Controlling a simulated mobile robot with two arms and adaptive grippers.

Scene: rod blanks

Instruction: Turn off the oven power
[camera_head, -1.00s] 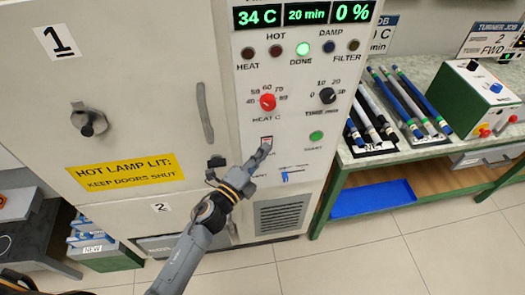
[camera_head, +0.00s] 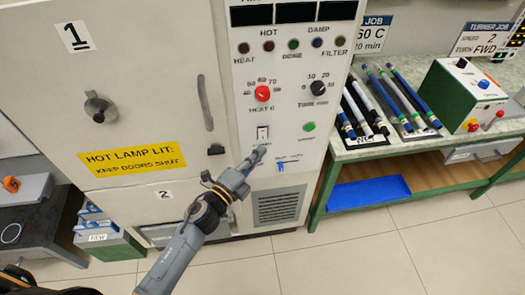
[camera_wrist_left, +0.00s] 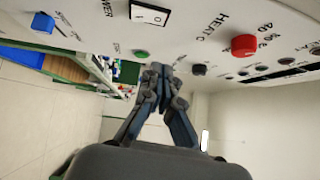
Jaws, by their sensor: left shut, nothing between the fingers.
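The oven (camera_head: 145,65) is a tall white cabinet with a control panel on its right side. Its power switch (camera_head: 263,133) is a small rocker in a black frame below the red heat knob (camera_head: 263,93). In the left wrist view the power switch (camera_wrist_left: 150,13) shows marks on its white face. The display windows (camera_head: 290,12) are dark and the panel lamps look unlit. My left gripper (camera_head: 258,153) is shut and empty, just below the switch and apart from it; its closed fingertips (camera_wrist_left: 160,72) also show in the wrist view. My right gripper is not in view.
A green start button (camera_head: 309,127) and a blue lever (camera_head: 281,167) are near the gripper. At right, a green-framed bench (camera_head: 425,145) holds several rods and a green box (camera_head: 465,95). The floor in front is clear.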

